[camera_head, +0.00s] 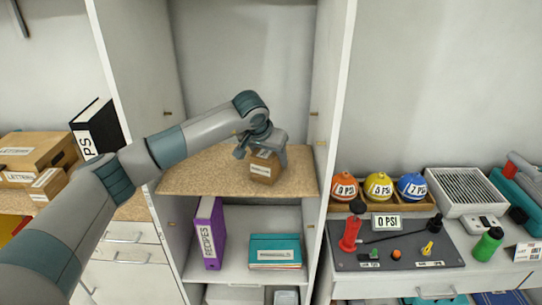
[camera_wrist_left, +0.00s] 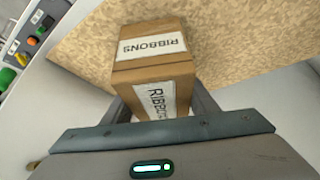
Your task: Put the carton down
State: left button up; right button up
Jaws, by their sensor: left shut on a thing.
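A small brown carton (camera_head: 265,167) with a white label is at the wooden shelf board (camera_head: 205,170) inside the tall white cabinet. In the left wrist view the carton (camera_wrist_left: 150,72) reads "RIBBONS" on two faces. My left gripper (camera_head: 262,146) is shut on the carton from above, with a finger on each side, also seen in the left wrist view (camera_wrist_left: 160,105). The carton sits over the right part of the board; I cannot tell whether its underside touches the board. My right gripper is not in view.
The board around the carton is clear. The cabinet's right side wall (camera_head: 335,120) is close by.

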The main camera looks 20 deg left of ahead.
pick_arm(q)
jog(key=shift+f, duration=0.2)
jog(key=shift+f, duration=0.1)
jog(key=o, duration=1.1)
